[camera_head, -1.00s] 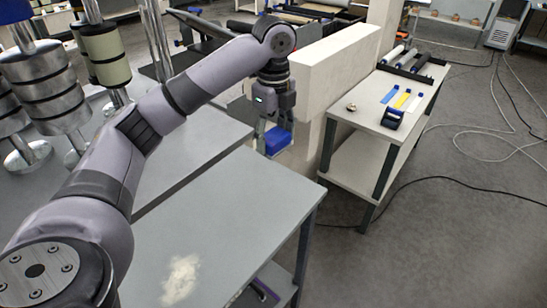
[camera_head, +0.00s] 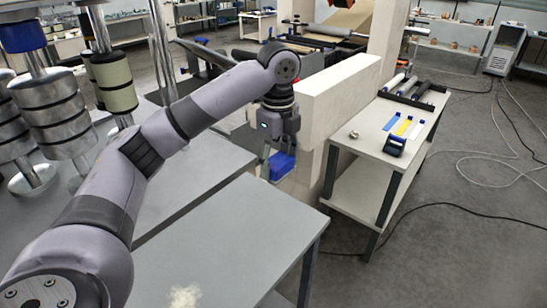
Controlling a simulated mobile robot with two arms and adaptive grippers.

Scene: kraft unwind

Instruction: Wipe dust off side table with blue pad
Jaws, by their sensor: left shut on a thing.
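The grey side table (camera_head: 245,235) is in the lower middle of the head view. A pale patch of dust (camera_head: 186,297) lies on its top at the bottom edge of the picture, partly cut off. My left gripper (camera_head: 275,160) is shut on the blue pad (camera_head: 282,166). It holds the pad up near the table's far right corner, in front of the cream wall. I cannot tell the pad's exact height over the table. My right gripper is not in view.
A white shelf table (camera_head: 370,150) at the right carries coloured strips (camera_head: 404,124), a dark blue device (camera_head: 394,146) and rollers. Metal posts with stacked cylinders (camera_head: 50,110) stand at the left. Cables (camera_head: 450,205) lie on the floor at right.

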